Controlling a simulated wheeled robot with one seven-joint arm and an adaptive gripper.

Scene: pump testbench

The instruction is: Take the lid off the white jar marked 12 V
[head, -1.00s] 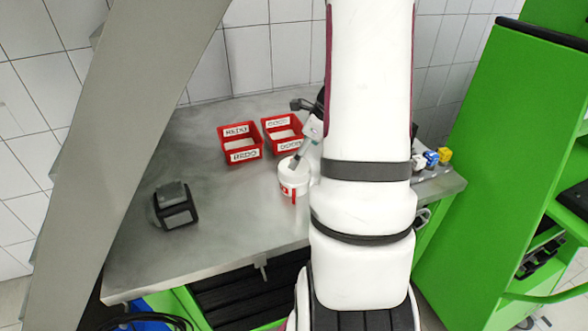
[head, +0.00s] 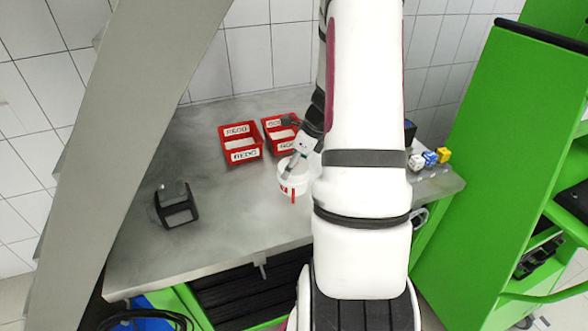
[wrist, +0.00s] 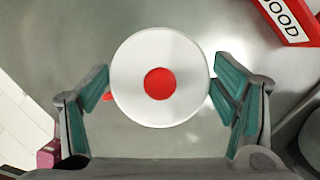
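A white jar (head: 292,191) with a red mark on its side stands upright on the metal bench; I cannot read 12 V on it. In the wrist view its round white lid (wrist: 135,65) with a red centre disc is seen from straight above, hiding most of the jar. My gripper (wrist: 162,92) is open, with one teal-padded finger on each side of the lid. A gap shows at the left finger; the right finger is very close to the rim, and I cannot tell whether it touches. In the head view my gripper (head: 290,170) is at the jar's top, partly hidden by my arm.
Behind the jar stand two red bins, one marked REDO (head: 241,156) and one marked GOOD (head: 268,127). A black stand (head: 177,213) is at the left. White, blue and yellow blocks (head: 430,158) lie at the right. The bench front (head: 235,225) is clear.

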